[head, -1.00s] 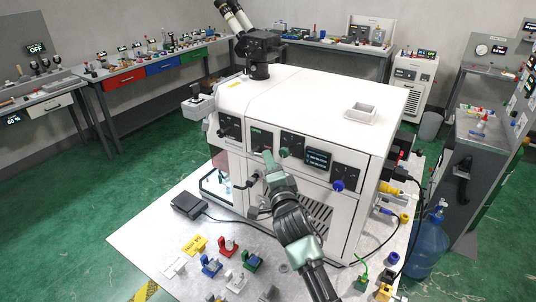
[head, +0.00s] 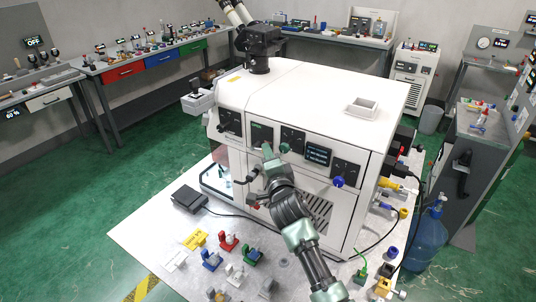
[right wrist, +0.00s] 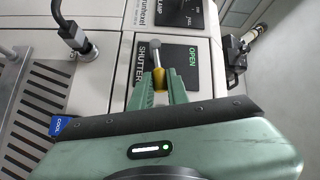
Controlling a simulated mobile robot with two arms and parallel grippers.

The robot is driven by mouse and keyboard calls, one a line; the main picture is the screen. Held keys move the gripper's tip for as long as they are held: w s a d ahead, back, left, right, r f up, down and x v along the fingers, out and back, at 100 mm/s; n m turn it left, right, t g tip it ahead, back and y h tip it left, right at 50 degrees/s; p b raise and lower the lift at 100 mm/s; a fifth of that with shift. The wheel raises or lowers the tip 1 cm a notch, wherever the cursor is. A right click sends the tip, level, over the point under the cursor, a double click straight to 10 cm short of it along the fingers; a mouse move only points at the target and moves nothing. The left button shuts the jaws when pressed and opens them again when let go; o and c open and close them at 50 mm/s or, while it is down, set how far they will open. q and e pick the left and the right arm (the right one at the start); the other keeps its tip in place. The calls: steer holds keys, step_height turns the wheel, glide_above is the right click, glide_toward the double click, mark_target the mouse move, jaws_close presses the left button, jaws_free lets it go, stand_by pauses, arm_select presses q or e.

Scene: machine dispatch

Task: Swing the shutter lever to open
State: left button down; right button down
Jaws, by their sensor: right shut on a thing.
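The shutter panel (right wrist: 185,62) is a dark plate lettered SHUTTER on one side and a green OPEN on the other in the right wrist view. The shutter lever (right wrist: 157,58) has a grey ball knob and a metal shaft, and stands out over the plate. My right gripper (right wrist: 159,80) has its green fingers shut on the lever below the knob, with a yellow part between them. In the head view, my right gripper (head: 267,152) is at the front of the white machine (head: 310,90), where fingers and arm partly hide the lever. My left gripper is not in view.
A black cable plug (right wrist: 72,36) stands out beside the panel. A blue knob (head: 339,181) and a small screen (head: 318,154) are to the right on the machine's front. Several coloured fixtures (head: 228,240) and a black pedal box (head: 189,200) are on the table below.

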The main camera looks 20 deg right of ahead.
steer(key=w+a+r+n+g+h, duration=0.3)
steer(key=w+r+n+g, duration=0.1)
steer(key=n+g, duration=0.4)
steer(key=shift+w+a+r+g+h, duration=0.35)
steer(key=shift+r+g, duration=0.35)
steer(key=shift+g, duration=0.7)
steer(key=c, duration=1.4)
jaws_free()
steer(key=shift+w+f, duration=0.1)
steer(key=shift+o, duration=0.2)
